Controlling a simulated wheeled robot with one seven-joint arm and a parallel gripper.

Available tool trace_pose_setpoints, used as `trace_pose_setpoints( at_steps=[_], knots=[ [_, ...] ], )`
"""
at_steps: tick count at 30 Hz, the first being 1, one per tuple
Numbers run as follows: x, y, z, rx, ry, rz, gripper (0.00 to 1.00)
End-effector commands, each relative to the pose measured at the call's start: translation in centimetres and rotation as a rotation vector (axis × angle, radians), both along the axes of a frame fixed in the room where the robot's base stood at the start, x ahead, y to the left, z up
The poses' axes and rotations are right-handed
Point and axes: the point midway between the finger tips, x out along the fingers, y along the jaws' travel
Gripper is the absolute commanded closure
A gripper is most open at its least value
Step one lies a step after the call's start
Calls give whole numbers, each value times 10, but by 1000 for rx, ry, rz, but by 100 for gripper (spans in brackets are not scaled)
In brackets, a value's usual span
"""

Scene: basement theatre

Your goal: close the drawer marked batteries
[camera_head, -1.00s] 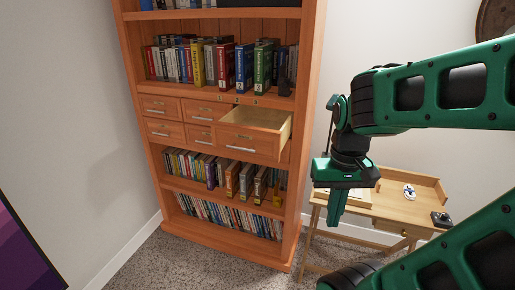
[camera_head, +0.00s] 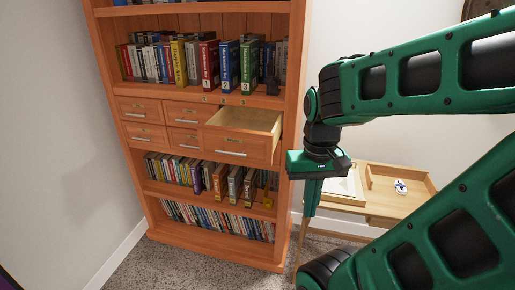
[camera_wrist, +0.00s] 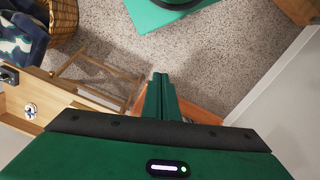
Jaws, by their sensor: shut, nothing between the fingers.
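A wooden drawer (camera_head: 240,148) at the right of the bookcase's drawer block stands pulled out, its empty-looking inside showing. The other drawers (camera_head: 138,110) beside it are shut. The label plates on the drawers are too small to read, so I cannot tell which one is marked batteries. My gripper (camera_head: 311,213) points down, to the right of the open drawer and apart from it, in front of the desk. Its fingers are shut together with nothing between them, as the wrist view (camera_wrist: 162,82) also shows. The open drawer cannot be made out in the wrist view.
The tall bookcase (camera_head: 285,150) holds rows of books above and below the drawers. A small wooden desk (camera_head: 385,207) with a white-and-blue object (camera_head: 400,187) stands right of my gripper. A woven basket (camera_wrist: 65,18) stands on the speckled carpet (camera_wrist: 225,50). Carpet before the bookcase is clear.

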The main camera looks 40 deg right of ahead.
Motion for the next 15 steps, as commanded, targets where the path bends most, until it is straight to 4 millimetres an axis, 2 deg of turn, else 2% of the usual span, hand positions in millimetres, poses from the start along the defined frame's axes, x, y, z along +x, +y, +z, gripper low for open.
trace_pose_setpoints(
  at_steps=[3, 5, 8, 11, 15],
  knots=[
    [0, 0, 0, -1, 1, -2, 100],
    [-9, -1, 6, -7, -10, -14, 100],
    [-1, -7, 11, -45, 0, -90, 100],
    [21, -18, 21, -122, 11, -248, 100],
    [68, -32, 42, -274, -23, -567, 100]
  ],
)
